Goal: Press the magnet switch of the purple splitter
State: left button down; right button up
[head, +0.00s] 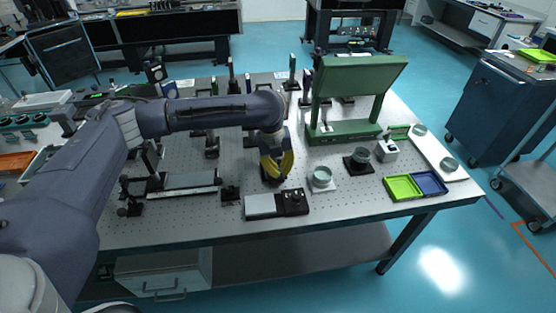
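My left arm comes in from the left and reaches over the optical table (345,205). My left gripper (273,182) points down, close above the perforated tabletop near its middle, with yellow parts showing. Whether its fingers are open or shut is not clear. I cannot make out a purple splitter or its magnet switch; small dark optical mounts stand around the gripper, and the gripper and arm hide part of the table. My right gripper is not in view.
A silver-and-black device (262,205) lies in front of the gripper. Round glass dishes (321,176) are to its right. A green stand with a tilted panel (357,78) rises behind. Green (402,187) and blue (430,183) trays lie near the right edge.

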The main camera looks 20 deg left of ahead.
pick_arm(q)
jog(key=shift+d+f, duration=0.15)
jog(key=shift+f, duration=0.65)
